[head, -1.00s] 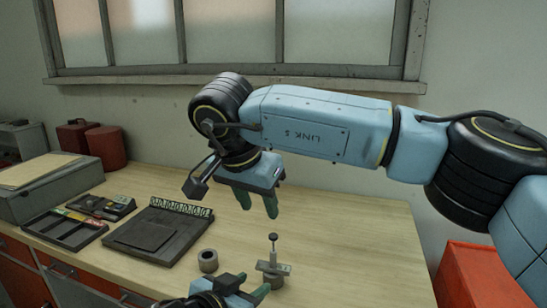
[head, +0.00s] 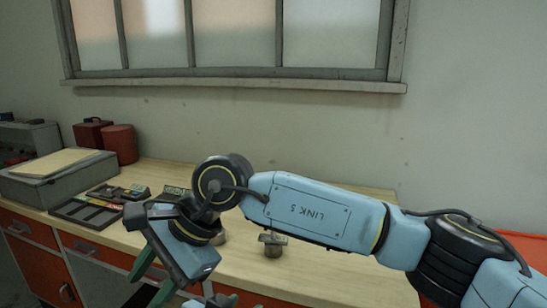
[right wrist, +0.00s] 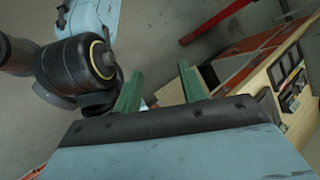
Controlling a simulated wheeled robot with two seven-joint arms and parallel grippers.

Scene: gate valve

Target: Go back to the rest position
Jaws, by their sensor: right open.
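My right gripper (head: 146,290) is in front of the workbench's front edge in the head view, with its green fingers pointing down. Its jaws are apart and empty in the right wrist view (right wrist: 158,85). A small part of my left gripper (head: 222,298) shows at the bottom edge of the head view, too cut off to tell its jaws. The small metal gate valve (head: 273,246) stands on the bench, below my right forearm and apart from both grippers; its top is hidden by that forearm.
The wooden workbench (head: 330,272) has red drawers (head: 30,268). A short cylinder (head: 219,238) is partly hidden by my right wrist. Bare bench lies right of the valve.

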